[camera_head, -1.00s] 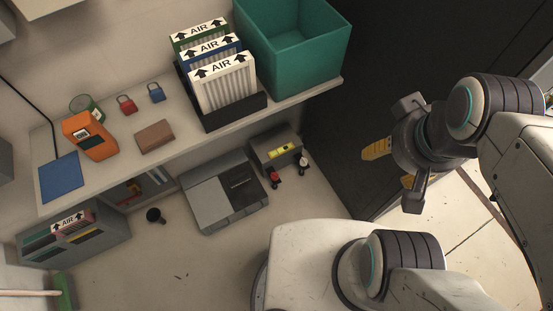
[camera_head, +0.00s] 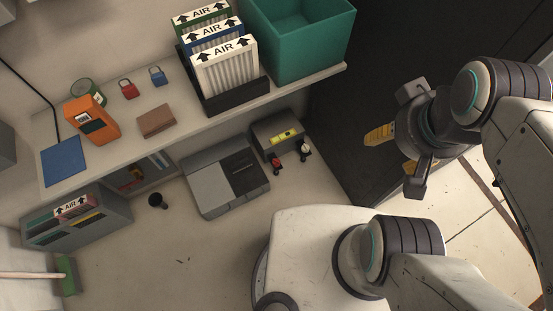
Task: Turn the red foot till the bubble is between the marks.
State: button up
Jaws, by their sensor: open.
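A dark grey unit (camera_head: 272,126) stands on the floor under the shelf, near its right end. A yellow level vial (camera_head: 284,136) is set in its face; the bubble and marks are too small to read. The red foot (camera_head: 276,162) is at the unit's lower front left, and a white foot (camera_head: 304,147) is at its right. My gripper (camera_head: 393,150) is at the right, well away from the unit. Its yellow-tipped fingers are apart and hold nothing.
A grey box (camera_head: 226,178) stands left of the unit. The shelf (camera_head: 215,112) above bears AIR filters (camera_head: 225,65), a green bin (camera_head: 305,45) and an orange meter (camera_head: 92,120). A dark cabinet (camera_head: 355,130) stands right. A black cup-like object (camera_head: 156,200) is on the floor.

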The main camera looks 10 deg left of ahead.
aim_at(275, 162)
jog(key=k+l, duration=0.2)
jog(key=k, duration=0.25)
jog(key=k+l, duration=0.25)
jog(key=k, duration=0.15)
